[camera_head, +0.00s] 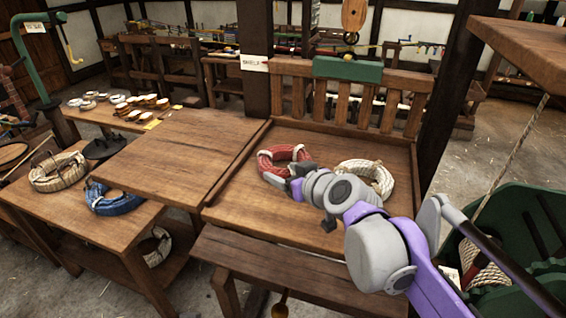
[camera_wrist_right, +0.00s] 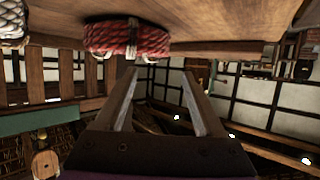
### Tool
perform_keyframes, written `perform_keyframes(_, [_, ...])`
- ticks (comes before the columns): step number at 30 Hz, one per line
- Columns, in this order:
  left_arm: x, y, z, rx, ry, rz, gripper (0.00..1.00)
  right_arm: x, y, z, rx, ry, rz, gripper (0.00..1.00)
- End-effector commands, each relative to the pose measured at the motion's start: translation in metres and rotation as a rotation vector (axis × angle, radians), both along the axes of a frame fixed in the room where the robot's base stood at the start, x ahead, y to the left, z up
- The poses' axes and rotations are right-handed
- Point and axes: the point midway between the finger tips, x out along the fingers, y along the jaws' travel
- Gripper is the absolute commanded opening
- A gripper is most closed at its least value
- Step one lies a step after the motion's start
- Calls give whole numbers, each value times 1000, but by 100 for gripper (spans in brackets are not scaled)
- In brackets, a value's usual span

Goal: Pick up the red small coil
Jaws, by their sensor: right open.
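The red small coil (camera_head: 282,154), a ring of red rope with pale bindings, lies on the wooden bench top at the back. My right gripper (camera_head: 280,178) is at the coil's near side in the head view, and its wrist hides part of the coil's near edge. In the right wrist view, which looks upside down, the red coil (camera_wrist_right: 127,38) hangs at the top, beyond the fingertips. The fingers of the right gripper (camera_wrist_right: 158,76) are apart with nothing between them. Whether a finger touches the coil I cannot tell. My left gripper is not in view.
A white coil (camera_head: 372,172) lies right of the red one, partly behind my arm. A slatted back rail (camera_head: 350,105) stands behind the bench. A blue coil (camera_head: 115,200) and a cream coil (camera_head: 58,172) lie on the left table. The bench's left top (camera_head: 175,150) is clear.

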Motion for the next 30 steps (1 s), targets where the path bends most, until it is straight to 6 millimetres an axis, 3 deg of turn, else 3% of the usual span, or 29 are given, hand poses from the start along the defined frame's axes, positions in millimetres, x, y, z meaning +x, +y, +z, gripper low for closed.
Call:
perform_keyframes(18, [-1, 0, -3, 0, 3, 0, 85, 56, 34, -25, 0, 0, 1, 71])
perform_keyframes(26, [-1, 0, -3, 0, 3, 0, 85, 59, 35, -27, -1, 0, 0, 71])
perform_keyframes(27, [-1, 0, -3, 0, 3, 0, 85, 59, 35, -27, -1, 0, 0, 69])
perform_keyframes(30, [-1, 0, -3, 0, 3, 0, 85, 59, 35, -27, -1, 0, 0, 51])
